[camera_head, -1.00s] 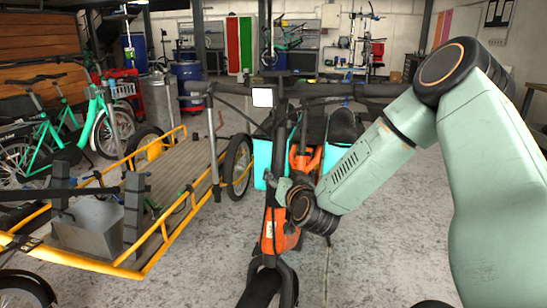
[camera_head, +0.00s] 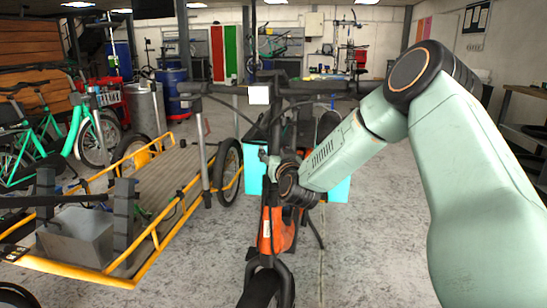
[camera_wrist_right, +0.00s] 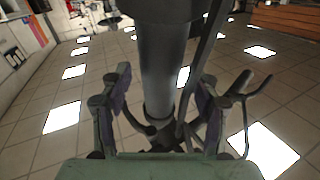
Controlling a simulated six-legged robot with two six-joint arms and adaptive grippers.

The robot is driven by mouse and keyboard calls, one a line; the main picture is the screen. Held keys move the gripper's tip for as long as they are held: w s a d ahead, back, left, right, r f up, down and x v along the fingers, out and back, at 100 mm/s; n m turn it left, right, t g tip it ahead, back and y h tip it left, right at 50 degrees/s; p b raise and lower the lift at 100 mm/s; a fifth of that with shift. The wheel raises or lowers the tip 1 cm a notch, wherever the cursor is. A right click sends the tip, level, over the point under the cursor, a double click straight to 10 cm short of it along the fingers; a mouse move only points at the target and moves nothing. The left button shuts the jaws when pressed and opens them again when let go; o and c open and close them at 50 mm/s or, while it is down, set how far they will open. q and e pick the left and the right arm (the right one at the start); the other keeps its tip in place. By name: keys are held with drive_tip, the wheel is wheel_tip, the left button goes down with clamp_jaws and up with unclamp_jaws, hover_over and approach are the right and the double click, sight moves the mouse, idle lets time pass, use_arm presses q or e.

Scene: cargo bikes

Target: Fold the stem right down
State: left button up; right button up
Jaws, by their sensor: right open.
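The stem (camera_head: 275,125) is a dark upright tube on the orange bike (camera_head: 280,230) in front of me, with the handlebar (camera_head: 300,92) across its top. It stands upright, not folded. My right gripper (camera_head: 268,163) is at the lower part of the stem in the head view, partly hidden by its own wrist. In the right wrist view, its two fingers (camera_wrist_right: 163,88) are spread on either side of the dark stem tube (camera_wrist_right: 165,60), with gaps visible on both sides. My left gripper is not in view.
A yellow-framed cargo bike (camera_head: 150,262) with a wooden bed stands close on the left. Teal panniers (camera_head: 336,190) flank the orange bike. A green bike (camera_head: 75,135) and a grey bin (camera_head: 145,105) are further left. The floor right of the orange bike is clear.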

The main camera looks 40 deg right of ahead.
drive_tip(key=shift+w+d, duration=0.35)
drive_tip(key=shift+w, duration=0.25)
drive_tip(key=shift+a, duration=0.1)
drive_tip(key=shift+c, duration=0.3)
clamp_jaws()
